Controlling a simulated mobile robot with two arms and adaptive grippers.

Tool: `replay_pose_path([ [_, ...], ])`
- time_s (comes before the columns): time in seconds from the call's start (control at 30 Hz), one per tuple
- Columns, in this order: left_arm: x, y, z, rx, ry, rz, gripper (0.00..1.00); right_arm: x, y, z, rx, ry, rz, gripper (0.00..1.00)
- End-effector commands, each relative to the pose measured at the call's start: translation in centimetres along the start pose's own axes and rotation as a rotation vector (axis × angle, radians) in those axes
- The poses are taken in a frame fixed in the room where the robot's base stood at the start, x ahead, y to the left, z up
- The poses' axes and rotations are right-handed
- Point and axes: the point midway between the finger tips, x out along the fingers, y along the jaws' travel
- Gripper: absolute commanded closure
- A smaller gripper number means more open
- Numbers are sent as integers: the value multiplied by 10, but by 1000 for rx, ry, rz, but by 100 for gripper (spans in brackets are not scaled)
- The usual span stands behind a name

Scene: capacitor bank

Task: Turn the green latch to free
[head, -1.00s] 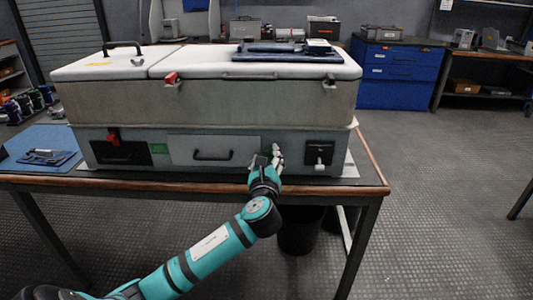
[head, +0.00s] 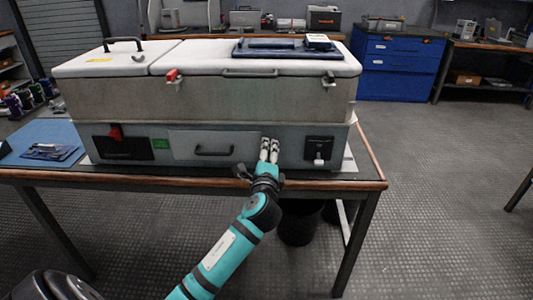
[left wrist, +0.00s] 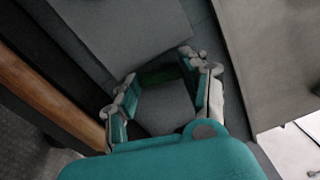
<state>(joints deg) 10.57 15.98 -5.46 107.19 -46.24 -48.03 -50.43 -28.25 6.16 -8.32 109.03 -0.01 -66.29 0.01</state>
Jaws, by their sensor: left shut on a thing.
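A dark green piece, the green latch (left wrist: 158,75), shows between the fingertips of my left gripper (left wrist: 160,85) in the left wrist view, low on the front of the unit. In the head view my left gripper (head: 269,150) is against the lower front panel, between the drawer with a handle (head: 214,150) and the black switch plate (head: 319,148). Its fingers are shut on the latch and hide it there. How far the latch is turned cannot be told. My right gripper is not in view.
The large grey unit (head: 205,100) stands on a wood-edged table (head: 200,180). Red latches (head: 173,75) and a small green label (head: 160,145) are on its front. A dark tablet-like case (head: 288,49) lies on the lid. A blue mat (head: 40,140) is at left.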

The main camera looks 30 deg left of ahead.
Motion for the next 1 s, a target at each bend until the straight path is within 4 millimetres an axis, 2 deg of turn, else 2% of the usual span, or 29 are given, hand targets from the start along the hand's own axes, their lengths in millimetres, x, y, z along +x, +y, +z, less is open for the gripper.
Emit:
replay_pose_path([
  [0.4, 0, 2, 0, -174, -1, 4, 87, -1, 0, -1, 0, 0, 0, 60],
  [0.93, 0, 2, 0, -195, -1, 5, 87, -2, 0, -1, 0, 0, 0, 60],
  [0.97, 0, 2, 0, -194, -1, 5, 51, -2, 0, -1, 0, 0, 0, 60],
  [1.0, 0, 2, 0, -194, -1, 5, 46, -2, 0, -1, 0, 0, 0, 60],
])
